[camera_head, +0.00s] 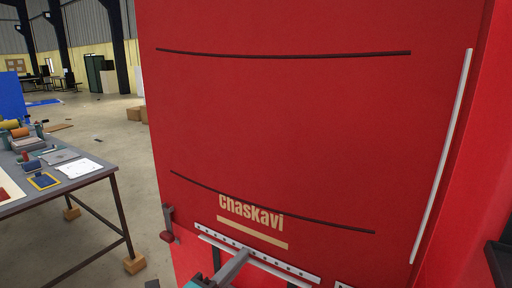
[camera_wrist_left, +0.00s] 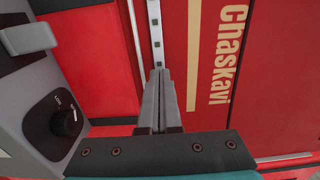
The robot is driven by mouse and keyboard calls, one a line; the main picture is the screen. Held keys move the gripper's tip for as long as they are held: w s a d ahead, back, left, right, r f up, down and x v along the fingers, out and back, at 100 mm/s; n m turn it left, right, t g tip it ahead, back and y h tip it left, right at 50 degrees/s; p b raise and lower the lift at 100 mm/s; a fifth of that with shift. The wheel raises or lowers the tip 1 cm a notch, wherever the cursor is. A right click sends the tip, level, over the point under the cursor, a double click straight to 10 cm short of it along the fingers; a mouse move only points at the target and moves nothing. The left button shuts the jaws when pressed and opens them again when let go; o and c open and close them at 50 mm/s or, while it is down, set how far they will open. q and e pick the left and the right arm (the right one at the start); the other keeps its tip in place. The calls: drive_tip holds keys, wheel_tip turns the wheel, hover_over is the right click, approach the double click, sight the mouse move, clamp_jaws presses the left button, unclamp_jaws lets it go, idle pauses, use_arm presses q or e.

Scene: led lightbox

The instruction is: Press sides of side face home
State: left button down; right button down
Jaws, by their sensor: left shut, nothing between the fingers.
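The red side face (camera_head: 290,120) of the lightbox fills the middle of the head view, with "Chaskavi" lettering (camera_head: 250,212) low on it. Two thin dark curved lines cross the red face. A white strip (camera_head: 441,160) runs along its right side. A pale strip with dark square marks (camera_head: 255,252) runs below the lettering; it also shows in the left wrist view (camera_wrist_left: 155,35). My left gripper (camera_head: 244,254) is shut and empty, its fingertips (camera_wrist_left: 158,72) at this strip. I cannot tell whether they touch it. My right gripper is not in view.
A workbench (camera_head: 100,176) with tools and papers stands at the left. Cardboard boxes (camera_head: 135,113) sit on the floor behind. Open concrete floor lies between bench and lightbox. A grey box with a black knob (camera_wrist_left: 67,122) shows in the left wrist view.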

use_arm(q)
drive_tip(key=shift+w, duration=0.1)
drive_tip(key=shift+w+d, duration=0.35)
drive_tip(key=shift+w, duration=0.05)
idle(0.9)
drive_tip(key=shift+s+a+p, duration=0.3)
drive_tip(key=shift+s+p, duration=0.05)
drive_tip(key=shift+s, duration=0.05)
drive_tip(key=shift+p+v, duration=0.3)
drive_tip(key=shift+v, duration=0.55)
drive_tip(key=p+v, duration=0.1)
drive_tip(key=v, duration=0.3)
